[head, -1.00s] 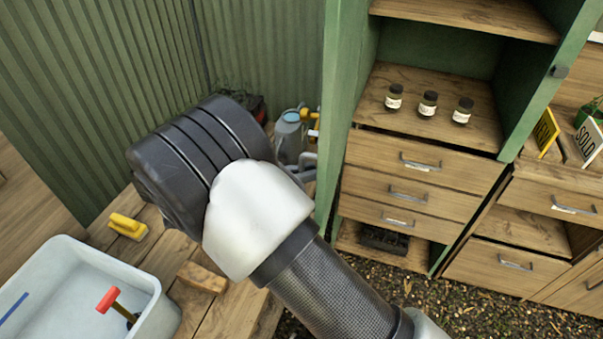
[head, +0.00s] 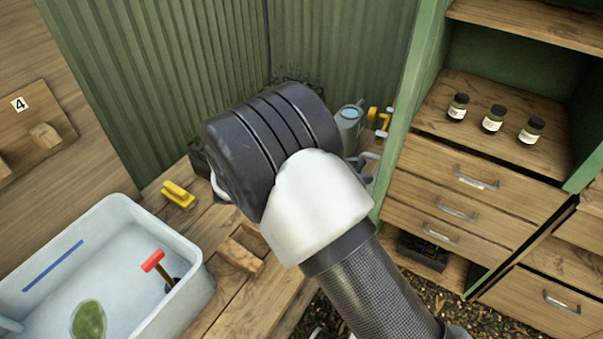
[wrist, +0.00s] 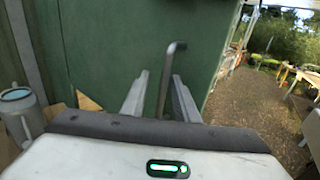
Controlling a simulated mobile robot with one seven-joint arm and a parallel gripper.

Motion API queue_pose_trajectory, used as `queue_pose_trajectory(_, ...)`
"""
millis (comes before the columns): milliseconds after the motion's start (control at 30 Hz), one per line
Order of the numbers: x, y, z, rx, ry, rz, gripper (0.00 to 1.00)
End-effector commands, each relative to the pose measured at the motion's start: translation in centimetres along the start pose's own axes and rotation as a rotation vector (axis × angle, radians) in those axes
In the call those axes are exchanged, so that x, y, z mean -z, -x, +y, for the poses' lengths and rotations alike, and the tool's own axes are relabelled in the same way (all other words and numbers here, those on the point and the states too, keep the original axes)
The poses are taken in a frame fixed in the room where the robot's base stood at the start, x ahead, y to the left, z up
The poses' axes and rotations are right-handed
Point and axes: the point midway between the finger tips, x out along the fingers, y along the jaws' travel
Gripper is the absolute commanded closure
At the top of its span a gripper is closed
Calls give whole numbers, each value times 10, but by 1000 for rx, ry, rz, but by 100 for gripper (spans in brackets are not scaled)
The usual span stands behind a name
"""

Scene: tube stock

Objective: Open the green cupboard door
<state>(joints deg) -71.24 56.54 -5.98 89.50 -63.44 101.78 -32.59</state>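In the wrist view a green panel (wrist: 105,50), which looks like the cupboard door, fills the middle. A grey bar handle (wrist: 166,85) stands out from it. My gripper (wrist: 160,75) is open, with one finger on each side of the handle. A gap shows between the left finger and the bar; whether the right finger touches it I cannot tell. In the head view the green cupboard (head: 412,110) stands at the right, with its shelves and drawers exposed.
Small jars (head: 492,118) stand on a cupboard shelf above drawers (head: 475,180). A watering can (wrist: 22,112) is left of the panel. A pale sink (head: 190,255) and a yellow brush (head: 178,195) are at the lower left. Open gravel ground (wrist: 240,105) lies to the right.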

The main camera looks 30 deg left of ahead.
Motion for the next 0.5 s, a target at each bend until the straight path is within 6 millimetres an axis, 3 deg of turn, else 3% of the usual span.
queue_pose_trajectory(167, 2, 26, 0, -5, -1, 2, 72)
queue_pose_trajectory(500, 3, 110, 0, -5, 0, 1, 72)
